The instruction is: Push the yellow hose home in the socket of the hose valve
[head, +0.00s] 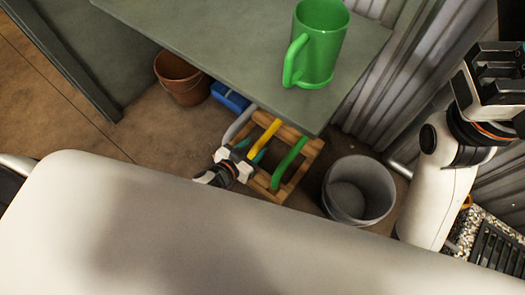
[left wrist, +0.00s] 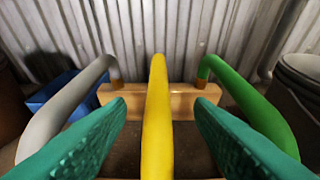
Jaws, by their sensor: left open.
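The yellow hose (head: 263,137) is a thick tube over a wooden frame (head: 312,149) on the ground, between a grey hose (head: 239,125) and a green hose (head: 289,163). My left gripper (head: 257,156) is at the frame beside the yellow hose. In the left wrist view, its teal fingers are open, one on each side of the yellow hose (left wrist: 157,120), with gaps between. The grey and green hoses bend down to the wooden bar (left wrist: 180,100). The yellow hose's far end and its socket are hidden. My right gripper (head: 495,85) is raised at the right; its jaws are unclear.
A grey-green table (head: 220,45) with a green mug (head: 318,42) overhangs the frame's far side. A grey bucket (head: 357,190) stands right of the frame. A blue box (head: 230,97) and a brown pot (head: 180,78) stand to the left. A corrugated wall (left wrist: 220,30) is behind.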

